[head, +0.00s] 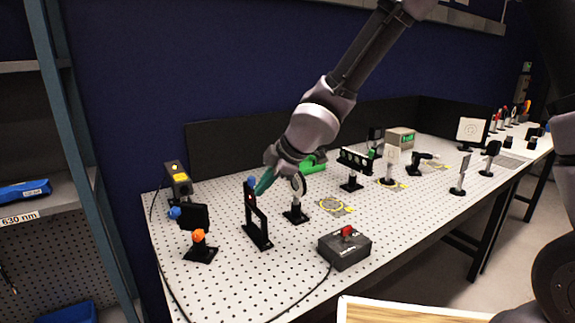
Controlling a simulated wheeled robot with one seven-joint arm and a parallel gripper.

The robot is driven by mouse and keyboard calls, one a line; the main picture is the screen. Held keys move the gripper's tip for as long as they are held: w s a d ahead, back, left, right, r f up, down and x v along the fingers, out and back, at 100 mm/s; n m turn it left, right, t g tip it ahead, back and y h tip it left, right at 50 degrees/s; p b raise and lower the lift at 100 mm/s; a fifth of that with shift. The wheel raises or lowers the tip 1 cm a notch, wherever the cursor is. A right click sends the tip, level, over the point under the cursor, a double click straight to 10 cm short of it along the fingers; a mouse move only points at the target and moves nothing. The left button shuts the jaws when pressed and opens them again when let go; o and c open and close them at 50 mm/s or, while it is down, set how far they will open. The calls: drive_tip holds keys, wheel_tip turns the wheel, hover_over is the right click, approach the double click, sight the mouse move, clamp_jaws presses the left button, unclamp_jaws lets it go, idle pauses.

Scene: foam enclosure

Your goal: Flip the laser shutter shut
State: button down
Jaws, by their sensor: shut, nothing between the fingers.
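A black upright frame (258,228) with a window-like opening stands on the perforated bench and looks like the laser shutter. Its narrow upper part rises at the left, with a blue knob on top and a small red spot below it. I cannot tell surely whether its flap is raised. My gripper (262,187) points down and left with its teal fingers shut and empty. The fingertips are just right of the blue knob; touching or apart is unclear. A yellow-labelled black box (178,183), probably the laser, stands at the back left.
A black plate with blue and orange knobs (196,217) stands left of the frame. A round optic mount (297,200) stands close to its right. A black box with a red switch (345,249) sits at the front edge, cabled. Several other mounts stand farther right.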

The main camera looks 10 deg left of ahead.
drive_tip(key=v, duration=0.9)
drive_tip(key=shift+d+r, duration=0.2)
drive_tip(key=shift+r, duration=0.1)
idle(0.4)
drive_tip(key=shift+w, duration=0.15)
